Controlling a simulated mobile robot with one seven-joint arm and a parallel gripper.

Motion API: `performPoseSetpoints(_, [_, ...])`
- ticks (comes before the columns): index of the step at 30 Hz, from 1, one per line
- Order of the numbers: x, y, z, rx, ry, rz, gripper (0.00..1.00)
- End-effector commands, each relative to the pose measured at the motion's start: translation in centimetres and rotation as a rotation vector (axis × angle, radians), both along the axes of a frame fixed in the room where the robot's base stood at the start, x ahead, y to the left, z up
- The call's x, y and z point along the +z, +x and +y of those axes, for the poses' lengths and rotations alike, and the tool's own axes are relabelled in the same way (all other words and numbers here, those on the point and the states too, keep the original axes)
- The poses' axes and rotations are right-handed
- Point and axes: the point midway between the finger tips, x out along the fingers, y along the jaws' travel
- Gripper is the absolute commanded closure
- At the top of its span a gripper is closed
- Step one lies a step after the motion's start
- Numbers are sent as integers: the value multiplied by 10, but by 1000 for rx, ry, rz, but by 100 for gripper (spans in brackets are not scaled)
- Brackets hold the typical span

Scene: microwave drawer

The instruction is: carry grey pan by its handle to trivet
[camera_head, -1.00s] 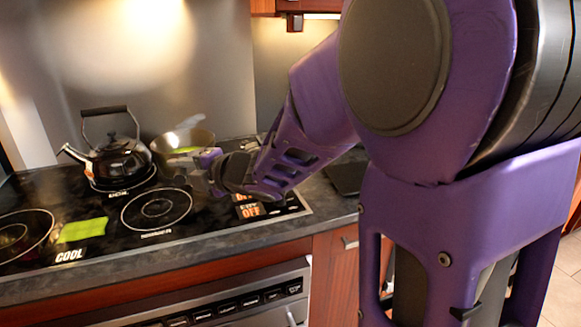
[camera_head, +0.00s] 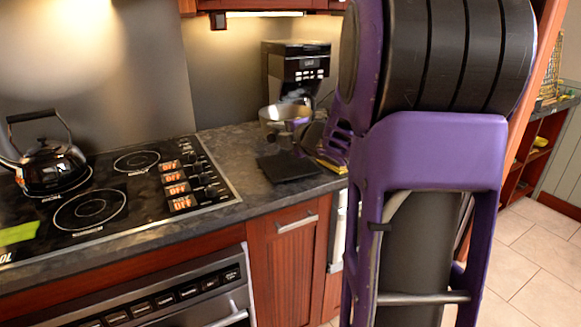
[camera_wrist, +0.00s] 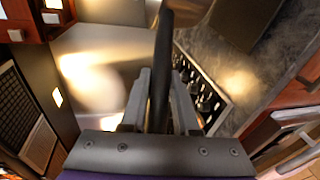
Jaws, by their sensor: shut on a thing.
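The grey pan (camera_head: 285,113) is held in the air over the counter right of the stove, in front of the coffee maker. My gripper (camera_head: 296,136) is shut on its handle, partly hidden by my arm. In the wrist view the dark handle (camera_wrist: 162,60) runs between the two fingers of my gripper (camera_wrist: 160,98). The trivet, a flat black square (camera_head: 288,167), lies on the counter just below the pan and gripper. A gap shows between the pan and the trivet.
A coffee maker (camera_head: 296,68) stands at the back of the counter. The stove (camera_head: 125,188) with a black kettle (camera_head: 50,165) is to the left. The grey counter (camera_head: 232,150) is bare between stove and trivet. A yellow item (camera_head: 332,168) lies right of the trivet.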

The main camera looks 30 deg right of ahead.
Motion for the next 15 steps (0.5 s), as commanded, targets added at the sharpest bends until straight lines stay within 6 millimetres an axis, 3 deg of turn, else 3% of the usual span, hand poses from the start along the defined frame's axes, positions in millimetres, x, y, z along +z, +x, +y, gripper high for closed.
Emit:
performPoseSetpoints(9, [-47,0,-4,-6,-1,-4,100])
performPoseSetpoints(15, [-60,0,-4,-6,-3,-8,100])
